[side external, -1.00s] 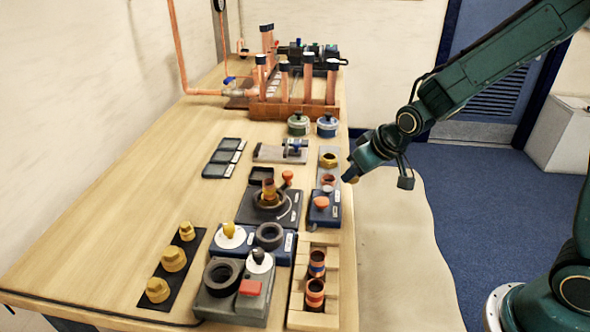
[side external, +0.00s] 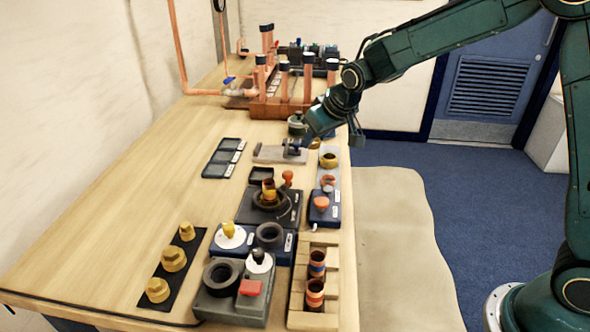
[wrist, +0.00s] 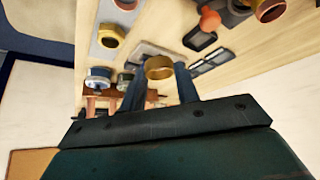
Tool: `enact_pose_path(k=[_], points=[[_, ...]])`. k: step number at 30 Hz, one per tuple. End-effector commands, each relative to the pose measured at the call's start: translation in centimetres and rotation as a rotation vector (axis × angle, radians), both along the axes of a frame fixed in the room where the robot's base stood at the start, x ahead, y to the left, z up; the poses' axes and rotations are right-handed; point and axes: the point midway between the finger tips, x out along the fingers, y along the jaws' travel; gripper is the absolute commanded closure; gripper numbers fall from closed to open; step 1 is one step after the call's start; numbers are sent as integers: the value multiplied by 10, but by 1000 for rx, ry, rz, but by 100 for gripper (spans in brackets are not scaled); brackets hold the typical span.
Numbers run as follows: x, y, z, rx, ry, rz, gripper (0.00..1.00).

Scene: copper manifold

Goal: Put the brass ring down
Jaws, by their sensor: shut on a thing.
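My gripper (side external: 309,137) is shut on a brass ring (wrist: 159,67), held between the two blue fingers (wrist: 185,82) in the wrist view. In the side view, part of the held ring (side external: 315,144) shows just below the fingers, above the grey clamp fixture near the table's right edge. I cannot tell how high it hangs. Another brass ring (side external: 329,160) sits on a grey plate (side external: 327,171) near the right edge; it also shows in the wrist view (wrist: 111,36).
A black fixture (side external: 270,205) and blue plate (side external: 322,212) are nearer. The table's left half is mostly clear.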

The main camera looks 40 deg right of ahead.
Motion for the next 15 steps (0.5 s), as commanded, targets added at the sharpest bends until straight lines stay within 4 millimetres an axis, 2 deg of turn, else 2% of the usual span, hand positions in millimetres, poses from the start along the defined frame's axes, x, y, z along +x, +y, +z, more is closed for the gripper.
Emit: enact_pose_path(k=[6, 15], points=[[34, 19, 25, -1, -4, 0, 93], [71, 48, 61, 6, -4, -5, 93]])
